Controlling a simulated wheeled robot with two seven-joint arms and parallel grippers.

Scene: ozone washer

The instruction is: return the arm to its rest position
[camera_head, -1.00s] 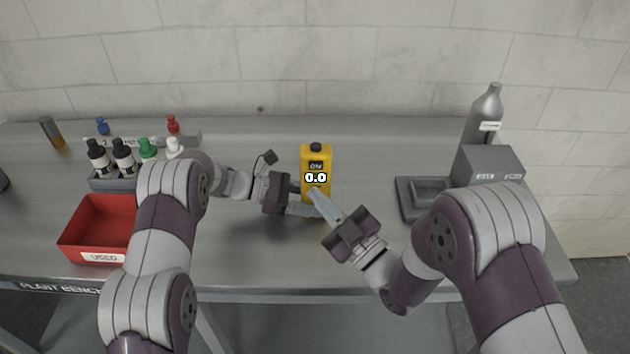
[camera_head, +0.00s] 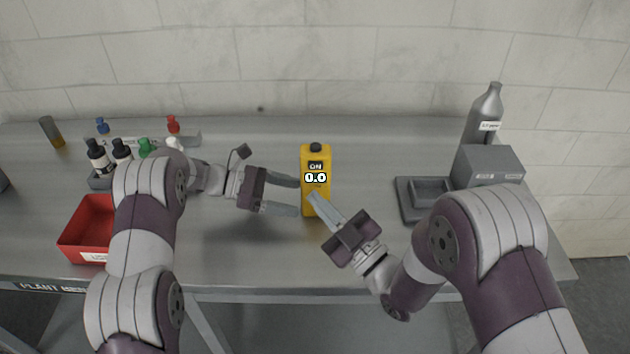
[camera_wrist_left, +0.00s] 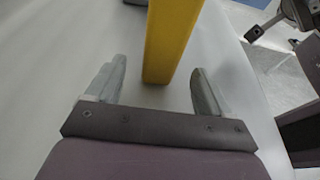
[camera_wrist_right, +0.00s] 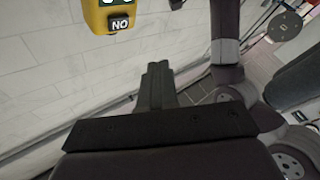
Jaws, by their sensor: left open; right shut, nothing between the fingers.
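My left gripper (camera_head: 298,195) is open and empty, just left of a yellow device (camera_head: 321,203) that stands upright on the bench. The device has a black knob on top, a display reading "ON" and "0.0". In the left wrist view the yellow device (camera_wrist_left: 168,45) stands ahead of the parted fingers (camera_wrist_left: 158,95). My right gripper (camera_head: 313,196) is shut and empty, its tips at the front of the device; whether they touch it I cannot tell. In the right wrist view the shut fingers (camera_wrist_right: 157,70) show below the device (camera_wrist_right: 103,14).
A red bin (camera_head: 80,230) and a rack of dropper bottles (camera_head: 100,182) stand on the left, partly behind my left arm. A dark tray (camera_head: 412,212), a grey box (camera_head: 488,165) and a silver bottle (camera_head: 484,118) stand on the right. The bench middle behind the device is clear.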

